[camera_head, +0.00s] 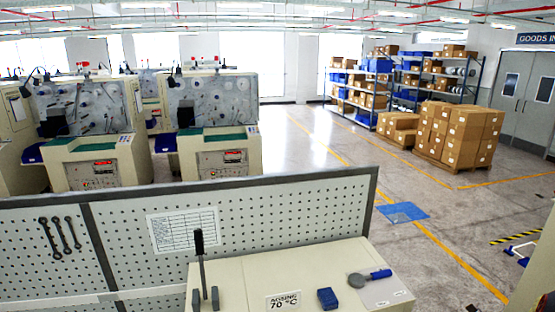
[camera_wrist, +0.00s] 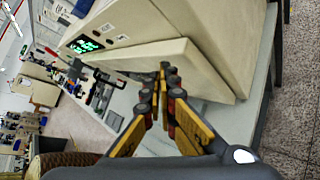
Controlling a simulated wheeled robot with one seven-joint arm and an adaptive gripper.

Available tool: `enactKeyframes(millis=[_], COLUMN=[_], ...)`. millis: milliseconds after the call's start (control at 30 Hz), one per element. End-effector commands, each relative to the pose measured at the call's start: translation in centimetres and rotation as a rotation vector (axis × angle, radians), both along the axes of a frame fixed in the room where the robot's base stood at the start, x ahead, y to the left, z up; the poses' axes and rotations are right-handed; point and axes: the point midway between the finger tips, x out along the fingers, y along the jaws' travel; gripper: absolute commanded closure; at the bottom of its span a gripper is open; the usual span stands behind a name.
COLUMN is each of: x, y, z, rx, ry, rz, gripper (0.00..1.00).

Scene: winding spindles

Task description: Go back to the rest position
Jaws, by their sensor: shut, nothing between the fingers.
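My gripper (camera_wrist: 168,78) shows in the wrist view, with yellow and dark fingers close together and nothing visible between them. It is in front of a cream machine (camera_wrist: 205,30) with a green lit display (camera_wrist: 86,44); I cannot tell whether the fingertips touch its casing. The wrist picture is tilted on its side. The head view does not show my gripper.
In the head view a pegboard panel (camera_head: 270,212) stands behind a cream cabinet (camera_head: 340,262) bearing a blue block (camera_head: 327,298) and a blue-handled tool (camera_head: 370,277). Winding machines (camera_head: 215,110) stand at left. Stacked cartons (camera_head: 455,135) stand at right.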

Motion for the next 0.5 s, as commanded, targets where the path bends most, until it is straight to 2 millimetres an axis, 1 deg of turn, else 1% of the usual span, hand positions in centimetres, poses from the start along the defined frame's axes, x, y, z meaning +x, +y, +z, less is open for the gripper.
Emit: enactKeyframes(millis=[33,200,300,500], x=[-1.1,-5.1,-7.2,-10.8], y=[1.4,5.8,7.9,11.6], z=[-0.1,-0.1,0.2,1.1], rx=[-0.102,-0.421,-0.563,-0.785], ry=[-0.055,-0.263,-0.374,-0.581], rz=[0.101,0.501,0.725,1.152], gripper=[1.00,1.00,1.00,1.00])
